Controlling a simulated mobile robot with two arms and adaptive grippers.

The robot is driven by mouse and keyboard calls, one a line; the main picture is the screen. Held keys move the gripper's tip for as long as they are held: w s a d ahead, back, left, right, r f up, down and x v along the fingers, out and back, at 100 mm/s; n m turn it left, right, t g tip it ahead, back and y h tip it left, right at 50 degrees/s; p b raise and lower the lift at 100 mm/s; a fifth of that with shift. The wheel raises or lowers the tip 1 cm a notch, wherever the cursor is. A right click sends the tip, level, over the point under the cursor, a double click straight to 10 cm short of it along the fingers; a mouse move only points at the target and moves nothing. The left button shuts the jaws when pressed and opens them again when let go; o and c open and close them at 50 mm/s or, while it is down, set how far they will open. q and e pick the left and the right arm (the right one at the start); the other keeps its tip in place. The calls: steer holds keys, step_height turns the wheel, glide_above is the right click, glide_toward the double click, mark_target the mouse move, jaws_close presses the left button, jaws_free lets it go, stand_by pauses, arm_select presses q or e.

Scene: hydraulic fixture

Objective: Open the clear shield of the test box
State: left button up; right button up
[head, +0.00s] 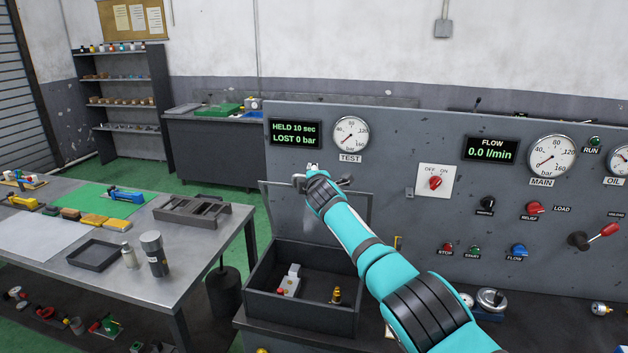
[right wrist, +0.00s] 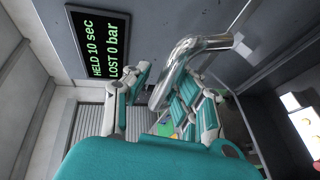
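The test box (head: 300,312) is a dark open-topped tray at the foot of the grey panel. Its clear shield (head: 285,208) stands upright at the back of the box, against the panel, so the top is uncovered. A shiny metal handle (head: 345,180) is at the shield's upper edge; it shows large in the right wrist view (right wrist: 180,68). My right gripper (head: 313,172) is at this handle. In the right wrist view its fingers (right wrist: 165,95) are spread on both sides of the bar, with a gap showing. The gripper hides part of the handle. My left gripper is not in view.
Inside the box are a grey block (head: 291,280) and a brass fitting (head: 336,295). The panel carries a display (head: 295,133) reading HELD 10 sec, LOST 0 bar, and a test gauge (head: 350,133). A metal table (head: 215,240) with parts stands to the left.

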steer(key=shift+s, duration=0.4)
steer(key=v, duration=0.6)
steer(key=shift+s+r, duration=0.2)
steer(key=shift+w+d, duration=0.1)
